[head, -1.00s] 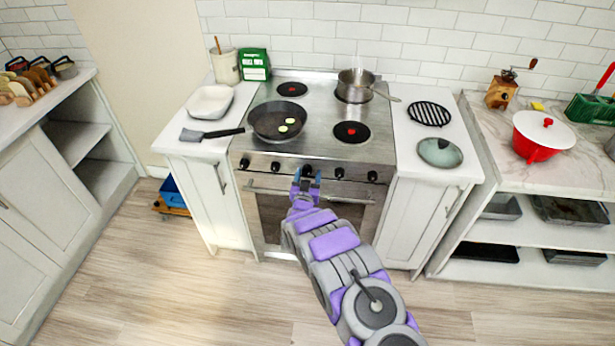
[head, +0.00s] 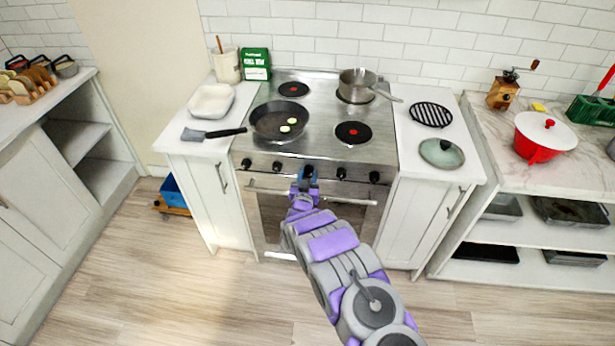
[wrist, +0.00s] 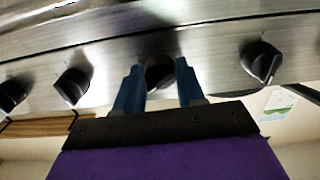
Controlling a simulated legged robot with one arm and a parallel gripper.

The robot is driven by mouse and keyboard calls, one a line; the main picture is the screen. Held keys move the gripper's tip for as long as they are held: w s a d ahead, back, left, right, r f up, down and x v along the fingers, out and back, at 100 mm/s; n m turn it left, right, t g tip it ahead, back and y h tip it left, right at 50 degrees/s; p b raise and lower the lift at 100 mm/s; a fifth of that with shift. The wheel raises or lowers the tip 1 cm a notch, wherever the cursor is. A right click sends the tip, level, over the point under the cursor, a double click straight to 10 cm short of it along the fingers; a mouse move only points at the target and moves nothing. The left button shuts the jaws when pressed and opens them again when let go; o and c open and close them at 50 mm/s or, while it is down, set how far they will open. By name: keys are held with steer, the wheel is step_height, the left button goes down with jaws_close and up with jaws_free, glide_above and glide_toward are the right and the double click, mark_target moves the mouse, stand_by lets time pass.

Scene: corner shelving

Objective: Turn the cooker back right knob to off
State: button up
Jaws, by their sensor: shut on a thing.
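The cooker (head: 320,155) has a row of several black knobs along its steel front. My gripper (head: 308,175) is at the middle knob (head: 309,170), and its blue fingers partly cover it in the head view. In the wrist view, my gripper (wrist: 158,70) has one finger on each side of this dark knob (wrist: 158,74) and is shut on it. Other knobs show beside it, one on the right (wrist: 261,62) and two on the left (wrist: 72,85). I cannot read any knob markings.
A saucepan (head: 357,84) stands on the back right burner and a frying pan (head: 268,122) on the front left. The back left (head: 293,90) and front right (head: 352,132) burners have red centres. The oven handle (head: 345,199) runs below the knobs. The floor in front is clear.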

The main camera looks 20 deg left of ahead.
steer(key=shift+a+r, duration=0.1)
steer(key=shift+r, duration=0.1)
steer(key=n+p, duration=0.2)
steer(key=n, duration=0.3)
steer(key=shift+r, duration=0.2)
steer(key=n+p, duration=0.1)
steer(key=n, duration=0.5)
steer(key=shift+n, duration=0.3)
